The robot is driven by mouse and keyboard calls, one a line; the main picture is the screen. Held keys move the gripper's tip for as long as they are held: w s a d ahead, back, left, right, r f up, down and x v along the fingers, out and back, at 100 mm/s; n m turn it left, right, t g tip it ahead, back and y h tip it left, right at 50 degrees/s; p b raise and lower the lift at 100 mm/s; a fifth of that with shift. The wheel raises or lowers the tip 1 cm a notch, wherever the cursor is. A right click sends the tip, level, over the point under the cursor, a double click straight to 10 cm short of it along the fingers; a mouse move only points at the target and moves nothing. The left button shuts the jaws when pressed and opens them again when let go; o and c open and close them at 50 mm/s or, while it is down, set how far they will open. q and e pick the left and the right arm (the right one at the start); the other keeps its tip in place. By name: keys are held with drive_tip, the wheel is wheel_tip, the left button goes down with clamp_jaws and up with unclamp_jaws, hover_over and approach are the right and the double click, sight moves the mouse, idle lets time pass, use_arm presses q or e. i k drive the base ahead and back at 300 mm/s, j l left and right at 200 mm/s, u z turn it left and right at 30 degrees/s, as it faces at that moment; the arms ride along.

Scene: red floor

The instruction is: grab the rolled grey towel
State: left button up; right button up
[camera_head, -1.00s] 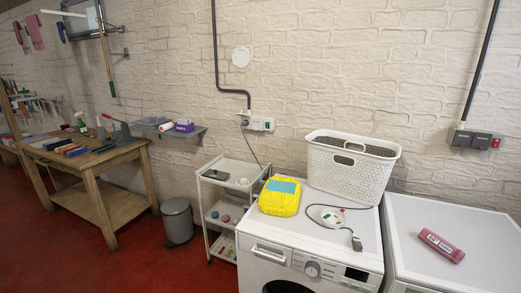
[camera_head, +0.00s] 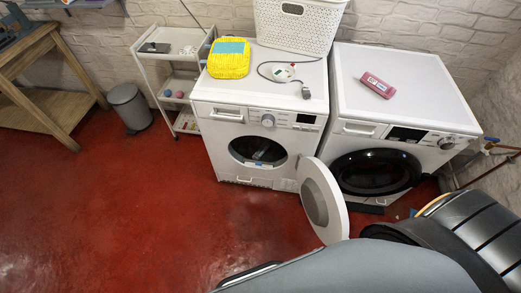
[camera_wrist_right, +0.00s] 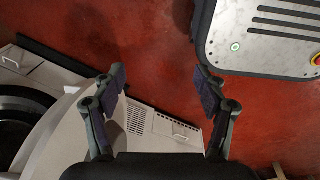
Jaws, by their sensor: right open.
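I cannot make out a rolled grey towel for certain in either view. A greyish shape (camera_head: 262,154) shows inside the dark drum opening of the left washing machine (camera_head: 205,125), too small to identify. That machine's round white door (camera_head: 322,200) stands open to the right. My right gripper (camera_wrist_right: 160,80) is open and empty in the right wrist view, with red floor and part of a white machine (camera_wrist_right: 170,130) beyond its fingers. My grey arm fills the lower right of the head view, and no gripper fingers are clear there. My left gripper is not in view.
The right washing machine (camera_head: 375,130) has its door shut and a pink pack (camera_head: 378,86) on top. A yellow bundle (camera_head: 229,64), a cable with a plug and a white basket (camera_head: 290,30) sit on the left machine. A trolley (camera_head: 160,70) and grey bin (camera_head: 130,107) stand left. Red floor in front is clear.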

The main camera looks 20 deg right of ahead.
sight(259, 152)
drive_tip(key=i+j+z, duration=0.3)
drive_tip(key=j, duration=0.35)
drive_tip(key=i+j+z, duration=0.35)
drive_tip(key=j, duration=0.35)
drive_tip(key=i+j+z, duration=0.15)
drive_tip(key=j, duration=0.25)
drive_tip(key=i+j+z, duration=0.15)
drive_tip(key=j, duration=0.25)
drive_tip(key=j+z, duration=0.15)
drive_tip(key=j, duration=0.2)
